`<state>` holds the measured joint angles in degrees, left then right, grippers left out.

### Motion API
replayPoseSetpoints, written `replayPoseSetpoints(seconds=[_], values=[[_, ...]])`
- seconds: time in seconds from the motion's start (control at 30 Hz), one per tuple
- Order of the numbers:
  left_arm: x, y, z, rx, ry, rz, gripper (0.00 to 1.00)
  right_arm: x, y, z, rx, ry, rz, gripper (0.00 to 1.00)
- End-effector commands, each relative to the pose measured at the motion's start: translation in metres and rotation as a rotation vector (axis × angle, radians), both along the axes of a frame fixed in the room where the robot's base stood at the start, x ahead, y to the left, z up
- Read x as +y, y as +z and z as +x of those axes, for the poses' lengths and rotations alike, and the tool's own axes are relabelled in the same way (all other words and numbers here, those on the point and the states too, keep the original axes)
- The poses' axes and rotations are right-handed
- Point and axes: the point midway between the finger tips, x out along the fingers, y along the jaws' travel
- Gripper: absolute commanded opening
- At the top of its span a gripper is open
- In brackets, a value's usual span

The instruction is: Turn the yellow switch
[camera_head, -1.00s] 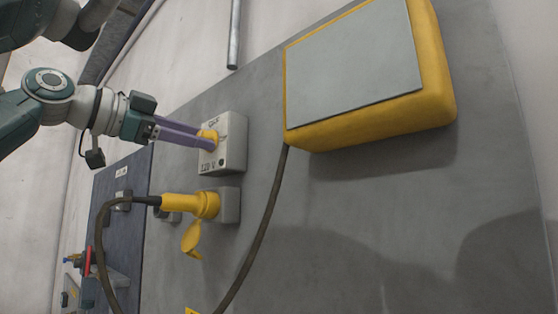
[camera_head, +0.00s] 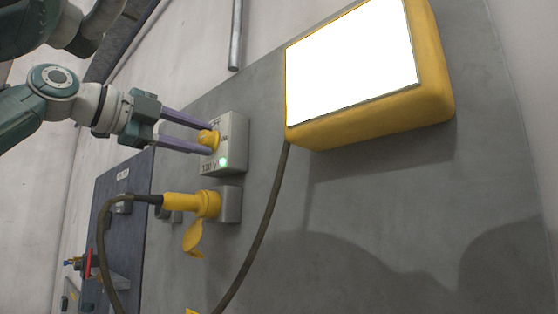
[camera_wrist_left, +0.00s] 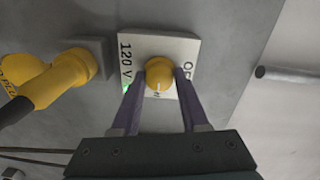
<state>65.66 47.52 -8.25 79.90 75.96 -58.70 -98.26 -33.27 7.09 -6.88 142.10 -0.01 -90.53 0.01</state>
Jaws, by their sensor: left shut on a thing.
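The yellow switch (camera_head: 207,139) is a round knob on a pale grey box (camera_head: 236,138) fixed to the grey panel. A green light (camera_head: 223,162) glows on the box's face below the knob. My left gripper (camera_head: 212,141) is shut on the switch, one purple finger on each side of it. In the left wrist view the switch (camera_wrist_left: 159,73) sits between the fingertips, its pale mark toward the gripper. The box there reads "120 V", and the lettering on its other side is partly hidden by a finger. My right gripper is not in view.
A yellow plug (camera_head: 190,205) with a black cable (camera_head: 266,210) sits in a socket just below the box. A yellow-framed screen (camera_head: 352,62), lit white, stands out from the panel at upper right. Bare panel lies below the screen.

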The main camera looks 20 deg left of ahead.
Motion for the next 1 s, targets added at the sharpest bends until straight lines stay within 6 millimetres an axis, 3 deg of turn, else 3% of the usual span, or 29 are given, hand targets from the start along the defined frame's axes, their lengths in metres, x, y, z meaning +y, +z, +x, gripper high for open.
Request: replayPoseSetpoints(seconds=[0.57,0.6,0.8,1.0], values=[[-0.0021,-0.0027,0.0011,-0.005,-0.004,0.029,0.0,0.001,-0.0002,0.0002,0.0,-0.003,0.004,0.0],[-0.0021,-0.0027,0.0011,-0.005,-0.004,0.029,0.49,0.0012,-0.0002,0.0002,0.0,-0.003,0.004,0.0],[-0.0013,-0.0019,0.0007,-0.006,-0.003,0.028,0.71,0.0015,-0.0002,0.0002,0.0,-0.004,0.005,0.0],[-0.0007,-0.0011,0.0003,-0.008,-0.001,0.026,0.72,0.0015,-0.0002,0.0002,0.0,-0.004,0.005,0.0]])
